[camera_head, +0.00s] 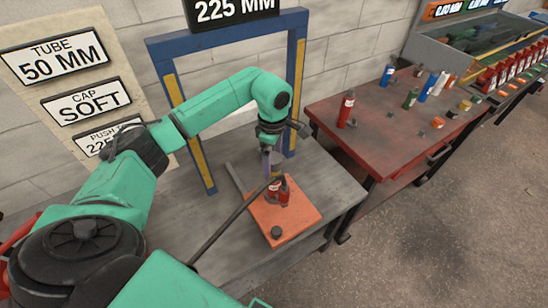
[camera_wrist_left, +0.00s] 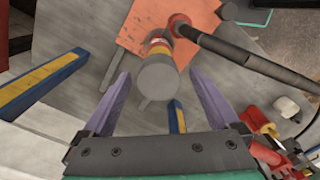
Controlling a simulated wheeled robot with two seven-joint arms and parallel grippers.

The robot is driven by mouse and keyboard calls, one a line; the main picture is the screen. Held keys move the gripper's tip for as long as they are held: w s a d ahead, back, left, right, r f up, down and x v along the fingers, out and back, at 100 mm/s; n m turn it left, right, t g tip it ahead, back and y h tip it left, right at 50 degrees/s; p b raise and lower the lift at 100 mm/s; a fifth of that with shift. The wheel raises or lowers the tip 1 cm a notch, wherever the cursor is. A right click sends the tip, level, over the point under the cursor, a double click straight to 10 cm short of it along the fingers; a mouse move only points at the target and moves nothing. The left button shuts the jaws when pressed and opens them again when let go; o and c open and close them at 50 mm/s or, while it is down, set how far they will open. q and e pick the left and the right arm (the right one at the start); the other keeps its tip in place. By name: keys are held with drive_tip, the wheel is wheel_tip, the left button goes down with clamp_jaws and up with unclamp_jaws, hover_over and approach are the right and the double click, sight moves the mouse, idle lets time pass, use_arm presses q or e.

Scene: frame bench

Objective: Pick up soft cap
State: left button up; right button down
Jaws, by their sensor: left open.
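My left gripper (camera_head: 271,170) points down over the grey bench, just behind the red fixture (camera_head: 279,192) on the orange board (camera_head: 304,212). In the left wrist view its purple fingers (camera_wrist_left: 159,75) are spread apart. A grey round-ended piece (camera_wrist_left: 157,79) with a red and yellow band shows between them; I cannot tell its distance from the fingers. A sign reading "CAP SOFT" (camera_head: 87,101) hangs on the wall. Small caps lie on the red table, among them an orange one (camera_head: 465,105); I cannot tell which is the soft cap. My right gripper is out of view.
A blue and yellow frame (camera_head: 170,80) stands on the grey bench (camera_head: 222,229). A dark lever (camera_head: 232,222) extends from the red fixture. A dark knob (camera_head: 276,232) sits on the board's front corner. The red table (camera_head: 375,146) holds several coloured tubes, with a red one (camera_head: 346,109) nearest.

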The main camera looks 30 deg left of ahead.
use_arm(q)
drive_tip(key=shift+w, duration=0.1)
drive_tip(key=c, duration=1.5)
clamp_jaws()
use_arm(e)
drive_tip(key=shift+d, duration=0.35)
